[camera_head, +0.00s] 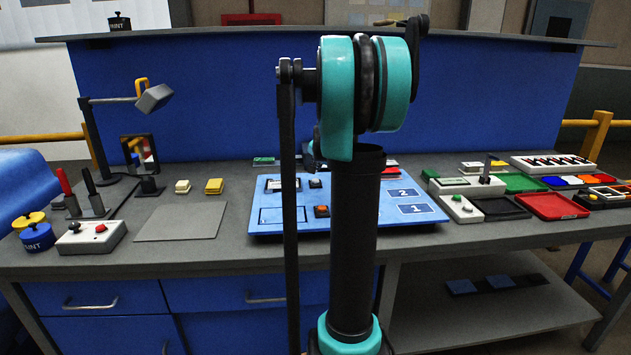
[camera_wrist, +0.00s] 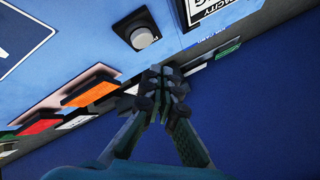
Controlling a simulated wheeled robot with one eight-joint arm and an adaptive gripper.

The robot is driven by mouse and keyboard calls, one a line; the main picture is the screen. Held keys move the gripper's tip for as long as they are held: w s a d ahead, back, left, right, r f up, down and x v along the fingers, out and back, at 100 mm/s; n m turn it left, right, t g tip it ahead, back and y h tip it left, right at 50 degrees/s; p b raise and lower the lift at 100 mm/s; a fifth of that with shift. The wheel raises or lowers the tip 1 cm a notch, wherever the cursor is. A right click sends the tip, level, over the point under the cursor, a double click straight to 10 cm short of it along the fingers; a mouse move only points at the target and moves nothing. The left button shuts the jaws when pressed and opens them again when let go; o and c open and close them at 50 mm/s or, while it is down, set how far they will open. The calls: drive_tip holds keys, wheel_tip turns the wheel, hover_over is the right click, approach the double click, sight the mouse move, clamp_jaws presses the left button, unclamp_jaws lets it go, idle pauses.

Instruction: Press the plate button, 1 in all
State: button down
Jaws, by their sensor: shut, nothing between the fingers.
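A blue board (camera_head: 415,232) lies on the grey bench behind my arm, which hides its middle. On it are a grey round button on a dark base (camera_head: 315,183) and an orange button on a dark base (camera_head: 321,211). In the wrist view a grey round button (camera_wrist: 142,38) stands on the blue board (camera_wrist: 75,58), close to a black-and-white capacity label (camera_wrist: 208,8). My gripper (camera_wrist: 165,78) is shut and empty, beside the board's edge and apart from that button. Which button is the plate button is not marked.
A white box with a red button (camera_head: 92,237) stands at the left, near paint tins (camera_head: 37,237) and a lamp (camera_head: 152,98). A white box with a green button (camera_head: 461,208), a red tray (camera_head: 553,206) and other trays stand at the right. A grey mat (camera_head: 181,221) is bare.

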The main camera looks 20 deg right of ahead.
sight(316, 181)
drive_tip(key=shift+f, duration=1)
drive_tip(key=shift+f, duration=0.2)
idle(0.6)
drive_tip(key=shift+f, duration=0.2)
drive_tip(key=shift+f, duration=0.55)
idle(0.8)
drive_tip(key=shift+r, duration=1)
drive_tip(key=shift+r, duration=2.5)
